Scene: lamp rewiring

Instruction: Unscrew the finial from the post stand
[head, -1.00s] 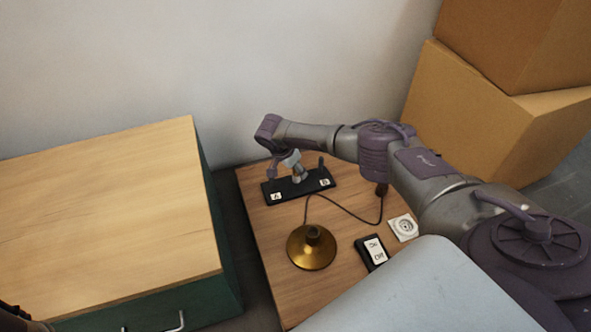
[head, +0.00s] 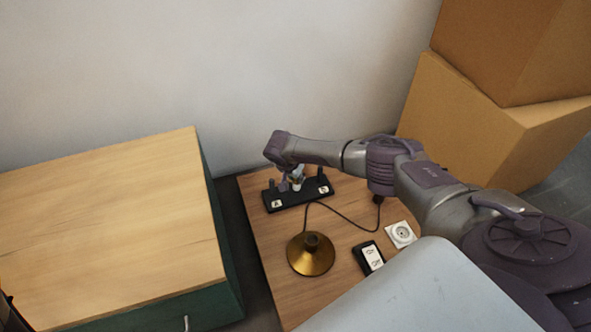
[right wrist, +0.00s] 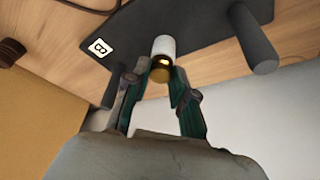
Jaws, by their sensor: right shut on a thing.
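The post stand (head: 308,201) is a long black base on the small wooden table, with dark upright posts and white labels. The label B (right wrist: 98,47) shows in the right wrist view. The brass finial (right wrist: 160,73) adjoins a white cylinder (right wrist: 163,46) and lies between the fingertips of my right gripper (right wrist: 155,84). In the head view, my right gripper (head: 291,184) is over the middle of the stand and closed on the piece. The joint below the white part is hidden, so I cannot tell whether it is free.
A brass lamp base (head: 311,258), its dark cord (head: 345,214), a switch (head: 370,258) and a white socket (head: 401,235) lie in front of the stand. A wooden-topped cabinet (head: 110,220) stands left. Cardboard boxes (head: 460,125) are right. The wall is close behind.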

